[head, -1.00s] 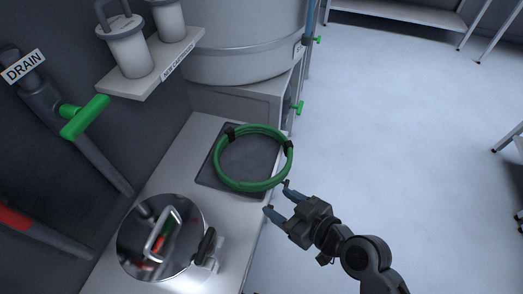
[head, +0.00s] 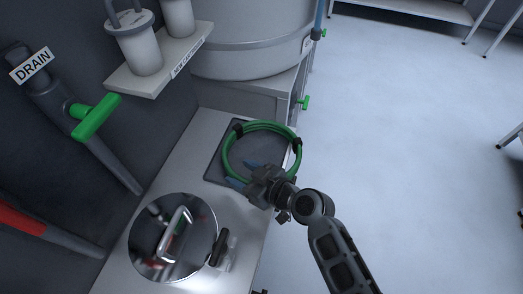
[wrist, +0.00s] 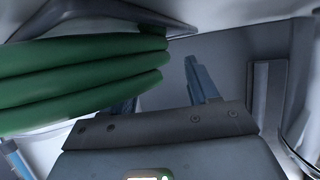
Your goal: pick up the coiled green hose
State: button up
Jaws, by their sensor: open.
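The coiled green hose (head: 298,158) lies as a ring with dark ties on a dark mat on the bench. In the wrist view its stacked green strands (wrist: 80,72) fill the left side, close to the fingers. My gripper (head: 243,174) is open at the near side of the ring, one blue fingertip inside the ring and the other near its outer edge. In the wrist view my gripper (wrist: 160,97) shows both fingers, the left one partly hidden. The gripper body hides the near part of the hose; I cannot tell whether it touches.
A round shiny lid with a handle (head: 150,252) is on the bench in front. The dark mat (head: 215,166) lies under the hose. A large pale hopper (head: 250,40) stands behind. A shelf with white canisters (head: 140,50) and a green-handled drain pipe (head: 95,117) are at left. Open floor lies right.

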jog(key=shift+w+a+f, duration=0.15)
jog(key=shift+w+a, duration=0.05)
grip_shut()
dwell(0.5)
